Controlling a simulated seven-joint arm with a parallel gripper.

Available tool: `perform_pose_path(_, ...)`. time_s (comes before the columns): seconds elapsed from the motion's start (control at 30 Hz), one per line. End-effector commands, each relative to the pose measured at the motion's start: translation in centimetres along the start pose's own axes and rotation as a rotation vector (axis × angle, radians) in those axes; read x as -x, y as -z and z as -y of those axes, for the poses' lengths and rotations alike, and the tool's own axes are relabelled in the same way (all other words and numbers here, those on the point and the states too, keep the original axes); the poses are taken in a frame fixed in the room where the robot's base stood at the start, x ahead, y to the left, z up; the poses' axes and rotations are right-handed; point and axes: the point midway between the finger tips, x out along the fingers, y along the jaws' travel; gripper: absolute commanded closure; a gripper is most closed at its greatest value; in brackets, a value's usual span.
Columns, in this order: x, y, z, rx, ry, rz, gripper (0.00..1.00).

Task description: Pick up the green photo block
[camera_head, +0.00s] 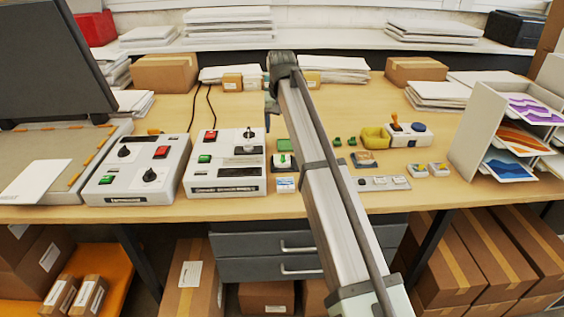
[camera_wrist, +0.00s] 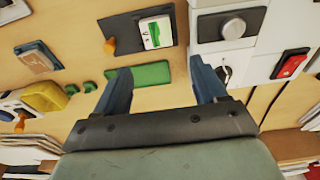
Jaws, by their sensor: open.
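The green photo block appears to be the flat green block (camera_wrist: 152,73) that shows between my fingers in the wrist view. The left finger covers a small part of it. It also shows on the table in the head view (camera_head: 285,146), just right of the white control box. My gripper (camera_wrist: 160,65) is open, with nothing held between its fingers. Its fingertips look to be above the block, but I cannot tell the height. In the head view my arm crosses the picture and the fingers cannot be made out.
A dark plate with a green-marked white piece (camera_wrist: 158,32) lies beside the block. A control box with a grey knob (camera_wrist: 234,27) stands close to the right finger. Two small green pieces (camera_wrist: 89,87) and a yellow tray (camera_wrist: 45,97) lie to the left.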

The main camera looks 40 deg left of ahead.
Motion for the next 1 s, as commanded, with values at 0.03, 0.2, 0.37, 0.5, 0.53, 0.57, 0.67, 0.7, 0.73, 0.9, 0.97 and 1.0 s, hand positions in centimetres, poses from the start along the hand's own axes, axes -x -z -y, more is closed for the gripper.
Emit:
perform_pose_path(0.03, -0.6, -0.1, -0.1, 0.000, 0.000, 0.001, 0.29)
perform_pose_path(0.2, -3.0, -0.1, -0.1, 0.000, -0.001, 0.002, 0.29)
perform_pose_path(0.37, -5.8, -0.2, -0.2, 0.001, -0.002, 0.002, 0.29)
perform_pose_path(0.5, -7.5, -0.1, -0.2, 0.001, -0.002, 0.000, 0.29)
perform_pose_path(0.53, -7.7, -0.1, -0.2, 0.001, -0.002, 0.000, 0.29)
perform_pose_path(0.57, -7.9, -0.1, -0.2, 0.001, -0.002, 0.000, 0.29)
perform_pose_path(0.67, -8.2, -0.1, -0.2, 0.001, -0.002, 0.000, 0.29)
perform_pose_path(0.7, -8.4, -0.2, -0.3, 0.001, -0.002, 0.000, 0.29)
perform_pose_path(0.73, -8.7, -0.2, -0.3, 0.001, -0.002, 0.000, 0.29)
perform_pose_path(0.9, -10.5, -0.5, -0.5, 0.001, -0.002, 0.001, 0.29)
perform_pose_path(0.97, -11.4, -0.6, -0.6, 0.001, -0.002, 0.001, 0.29)
perform_pose_path(1.0, -11.9, -0.5, -0.6, 0.001, -0.002, 0.001, 0.29)
